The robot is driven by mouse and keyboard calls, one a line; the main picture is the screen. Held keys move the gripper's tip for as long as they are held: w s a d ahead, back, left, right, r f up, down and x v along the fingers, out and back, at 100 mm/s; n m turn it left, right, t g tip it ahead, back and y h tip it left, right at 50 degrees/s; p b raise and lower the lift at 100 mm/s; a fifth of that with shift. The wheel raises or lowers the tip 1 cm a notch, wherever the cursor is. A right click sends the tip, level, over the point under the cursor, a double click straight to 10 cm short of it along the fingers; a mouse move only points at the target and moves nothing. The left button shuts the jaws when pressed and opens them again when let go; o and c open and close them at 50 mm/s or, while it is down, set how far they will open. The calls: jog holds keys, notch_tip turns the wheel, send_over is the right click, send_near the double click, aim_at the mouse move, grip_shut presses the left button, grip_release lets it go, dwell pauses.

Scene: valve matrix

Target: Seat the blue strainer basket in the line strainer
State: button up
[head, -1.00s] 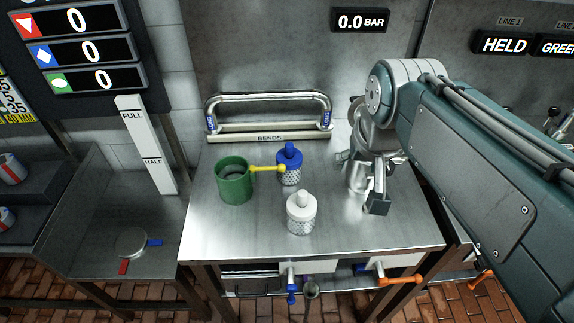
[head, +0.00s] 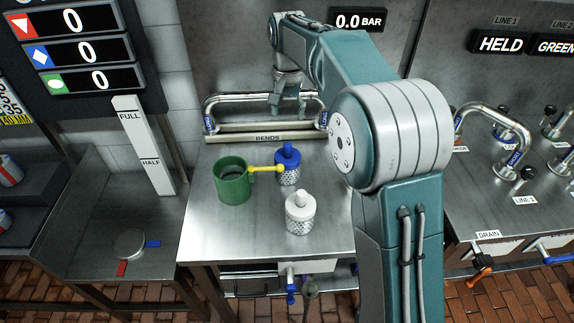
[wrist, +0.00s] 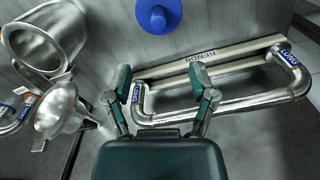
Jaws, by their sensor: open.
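The blue strainer basket (head: 289,162), with a blue knobbed top and a perforated metal body, stands upright on the steel bench. From above its blue top (wrist: 158,15) shows at the upper edge of the wrist view. My gripper (head: 286,104) is open and empty, high over the bends rack behind the basket; its two spread fingers (wrist: 160,82) show in the wrist view. An open metal cylinder (wrist: 38,45) at the wrist view's upper left may be the line strainer; I cannot tell for sure. It is hidden behind my arm in the head view.
A green cup (head: 232,182) with a yellow handle (head: 265,169) reaches close to the blue basket. A white-topped basket (head: 300,213) stands in front. The bends rack (head: 262,138) holds a metal pipe. A metal funnel (wrist: 60,112) stands near the cylinder. The front-left bench is clear.

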aim_at(287, 144)
jog(key=shift+w+a+f, duration=0.1)
jog(key=shift+w+f, duration=0.1)
jog(key=shift+f, duration=0.1)
notch_tip(287, 144, down, 5)
jog(key=shift+s+r, duration=0.1)
jog(key=shift+r, duration=0.05)
jog(key=f, duration=0.6)
jog(key=shift+s, duration=0.4)
jog(key=shift+r, duration=0.1)
grip_shut()
